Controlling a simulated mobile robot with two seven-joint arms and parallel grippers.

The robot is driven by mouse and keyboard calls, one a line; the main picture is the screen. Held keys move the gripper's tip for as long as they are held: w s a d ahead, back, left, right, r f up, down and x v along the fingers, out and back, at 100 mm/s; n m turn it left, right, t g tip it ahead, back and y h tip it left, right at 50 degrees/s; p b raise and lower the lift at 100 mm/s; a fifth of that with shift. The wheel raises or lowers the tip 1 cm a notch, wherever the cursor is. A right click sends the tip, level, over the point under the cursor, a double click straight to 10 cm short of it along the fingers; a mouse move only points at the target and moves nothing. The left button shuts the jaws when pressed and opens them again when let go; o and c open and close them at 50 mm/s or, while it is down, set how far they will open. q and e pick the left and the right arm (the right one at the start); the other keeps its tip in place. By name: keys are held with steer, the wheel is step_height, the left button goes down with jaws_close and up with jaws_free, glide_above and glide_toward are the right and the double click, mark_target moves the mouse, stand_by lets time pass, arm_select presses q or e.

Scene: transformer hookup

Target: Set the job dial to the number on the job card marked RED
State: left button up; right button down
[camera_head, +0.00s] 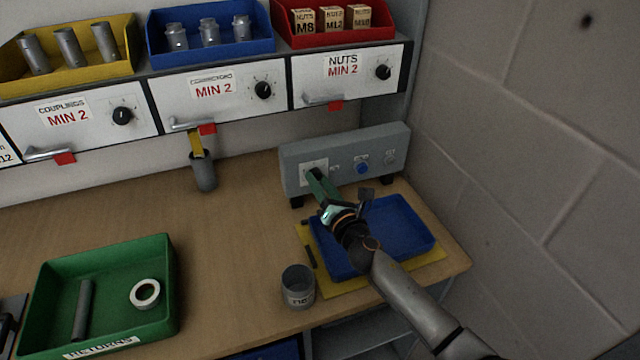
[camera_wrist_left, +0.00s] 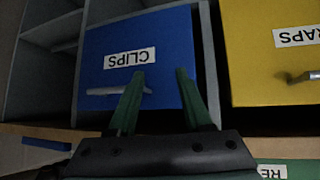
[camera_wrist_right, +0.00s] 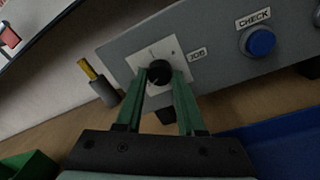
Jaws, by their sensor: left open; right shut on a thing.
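The job dial (camera_wrist_right: 159,72) is a black knob on a white plate marked JOB in the right wrist view. It sits on the left of a grey panel box (camera_head: 375,147) at the back right of the bench. My right gripper (camera_wrist_right: 160,80) is shut on the dial, one green finger on each side. In the head view its fingers (camera_head: 317,180) reach the panel and hide the dial. The number it points to is too small to read. My left gripper (camera_wrist_left: 159,75) is open and empty in front of a blue CLIPS drawer (camera_wrist_left: 158,60). No job card marked RED is readable in these views.
A blue CHECK button (camera_wrist_right: 259,42) is right of the dial. A blue tray (camera_head: 410,225) on a yellow mat (camera_head: 440,252) lies beneath my right arm. A grey cup (camera_head: 298,287), a green RETURNS tray (camera_head: 170,290) and a grey holder (camera_head: 203,172) stand on the bench. The bench middle is clear.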

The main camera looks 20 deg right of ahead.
steer(key=m+b, duration=0.1)
steer(key=m, duration=0.4)
steer(key=m+b, duration=0.2)
steer(key=m, duration=0.4)
steer(key=shift+a+f+t+h+b, duration=0.1)
steer(key=shift+a+t+h+b, duration=0.05)
steer(key=shift+t+h+b, duration=0.15)
stand_by(0.3)
steer(key=c, duration=0.5)
jaws_free()
steer(key=s, duration=0.8)
steer(key=s+d, duration=0.1)
steer(key=s, duration=0.3)
steer(key=shift+s+f+b, duration=0.3)
steer(key=shift+f, duration=0.1)
